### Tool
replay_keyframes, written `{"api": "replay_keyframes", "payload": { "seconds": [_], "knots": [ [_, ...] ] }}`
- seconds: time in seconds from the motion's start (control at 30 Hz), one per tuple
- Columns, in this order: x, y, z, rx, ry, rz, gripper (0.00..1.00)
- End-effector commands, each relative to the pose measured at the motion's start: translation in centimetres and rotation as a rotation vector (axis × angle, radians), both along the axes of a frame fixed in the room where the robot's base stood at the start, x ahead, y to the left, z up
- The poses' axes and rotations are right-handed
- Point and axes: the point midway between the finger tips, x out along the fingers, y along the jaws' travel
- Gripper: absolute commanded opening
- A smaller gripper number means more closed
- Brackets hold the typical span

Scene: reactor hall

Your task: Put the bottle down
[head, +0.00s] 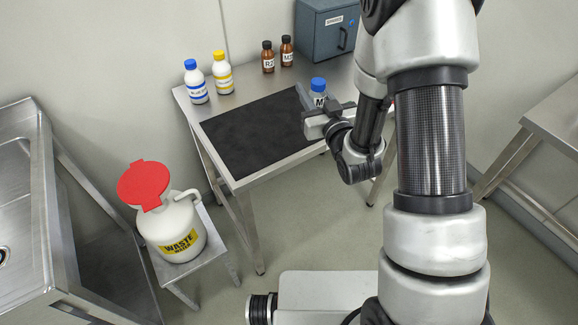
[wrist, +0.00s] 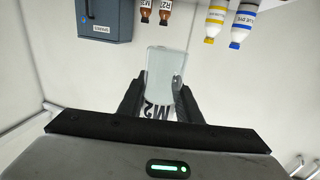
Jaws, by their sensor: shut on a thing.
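My gripper (head: 322,107) is shut on a clear bottle with a blue cap (head: 318,84) and a white label starting with M. In the head view the bottle shows near the right end of a black mat (head: 255,130) on the steel table (head: 282,168). My gripper hides its lower part, and I cannot tell whether it touches the table.
At the table's back stand a blue-capped bottle (head: 195,82), a yellow-capped bottle (head: 222,73), two brown bottles (head: 268,57) (head: 287,51) and a blue-grey cabinet (head: 326,30). A white waste jug (head: 172,228) with a red lid stands at left. The mat's left part is clear.

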Motion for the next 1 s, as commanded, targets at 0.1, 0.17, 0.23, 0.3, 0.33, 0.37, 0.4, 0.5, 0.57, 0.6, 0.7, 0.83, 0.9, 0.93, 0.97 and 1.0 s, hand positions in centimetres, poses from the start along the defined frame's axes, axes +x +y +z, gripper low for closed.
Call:
{"api": "replay_keyframes", "payload": {
  "seconds": [0.1, 0.17, 0.23, 0.3, 0.33, 0.37, 0.4, 0.5, 0.57, 0.6, 0.7, 0.83, 0.9, 0.93, 0.97, 1.0],
  "knots": [
    [0.7, 3.1, -3.0, 0.000, -0.007, 0.109, 0.10],
    [0.8, 4.3, -3.4, 0.000, -0.007, 0.151, 0.10],
    [0.9, 5.4, -3.8, -0.001, -0.005, 0.191, 0.10],
    [0.9, 6.1, -3.9, 0.000, -0.003, 0.220, 0.10],
    [0.9, 6.4, -4.0, -0.001, -0.003, 0.229, 0.10],
    [0.9, 6.6, -4.0, 0.000, -0.003, 0.236, 0.10],
    [0.8, 6.8, -4.2, 0.001, -0.001, 0.243, 0.10],
    [0.8, 7.0, -5.7, -0.001, 0.006, 0.252, 0.10],
    [0.8, 7.0, -6.8, 0.000, 0.006, 0.252, 0.10],
    [0.8, 7.0, -7.6, 0.000, 0.006, 0.252, 0.10],
    [0.8, 7.0, -9.2, 0.001, 0.005, 0.252, 0.10],
    [0.8, 7.0, -10.1, 0.000, 0.001, 0.252, 0.10],
    [0.8, 7.0, -10.6, -0.001, 0.002, 0.252, 0.10],
    [0.8, 7.0, -11.0, -0.001, 0.002, 0.252, 0.10],
    [0.8, 7.0, -11.3, -0.001, 0.002, 0.251, 0.10],
    [0.8, 7.0, -12.0, -0.001, 0.002, 0.251, 0.10]
  ]
}}
